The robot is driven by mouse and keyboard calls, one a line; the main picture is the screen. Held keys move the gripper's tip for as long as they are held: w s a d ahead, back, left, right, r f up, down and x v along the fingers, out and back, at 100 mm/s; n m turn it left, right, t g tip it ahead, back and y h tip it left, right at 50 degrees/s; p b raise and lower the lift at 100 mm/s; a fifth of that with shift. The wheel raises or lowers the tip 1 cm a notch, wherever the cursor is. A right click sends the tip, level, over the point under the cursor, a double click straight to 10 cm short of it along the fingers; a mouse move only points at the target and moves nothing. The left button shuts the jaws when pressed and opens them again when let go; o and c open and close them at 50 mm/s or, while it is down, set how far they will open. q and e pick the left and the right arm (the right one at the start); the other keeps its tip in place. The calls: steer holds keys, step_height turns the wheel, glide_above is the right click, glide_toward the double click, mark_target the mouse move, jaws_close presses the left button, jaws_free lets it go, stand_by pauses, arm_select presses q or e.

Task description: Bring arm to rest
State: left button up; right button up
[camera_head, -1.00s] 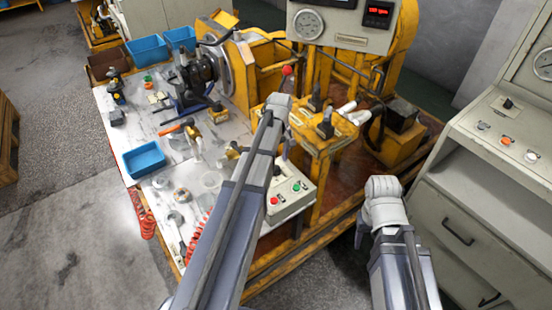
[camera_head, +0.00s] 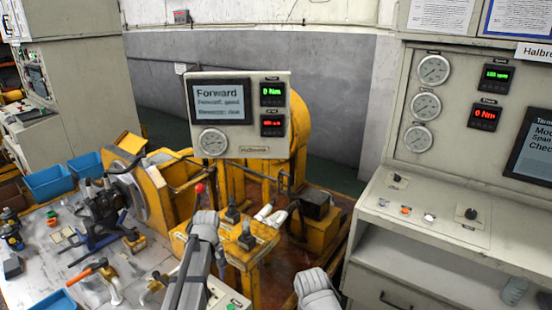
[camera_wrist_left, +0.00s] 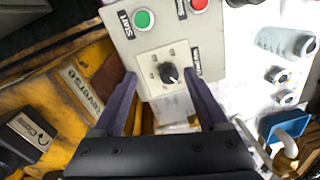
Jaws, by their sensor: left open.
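My left arm (camera_head: 195,265) reaches up from the bottom in the head view, in front of the yellow stand (camera_head: 262,243). Its gripper is hidden there behind the arm. In the left wrist view my left gripper (camera_wrist_left: 160,76) is open, with nothing between its two dark fingers. Its fingertips lie in view on either side of the black knob (camera_wrist_left: 169,74) on a control box (camera_wrist_left: 155,42); I cannot tell the gap to the box. My right arm (camera_head: 318,290) shows only as a pale rounded link at the bottom, and its gripper is out of view.
A work table (camera_head: 70,285) with blue bins (camera_head: 48,182) and tools is at left. A grey console (camera_head: 440,205) with gauges is at right. A blue tray (camera_wrist_left: 285,125) shows in the wrist view.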

arm_select(q)
steer(key=s+d+m, duration=1.3)
steer(key=s+d, duration=0.4)
steer(key=d, duration=0.2)
steer(key=shift+s+d+y, duration=0.2)
steer(key=shift+d+y, duration=0.1)
steer(key=shift+y, duration=0.1)
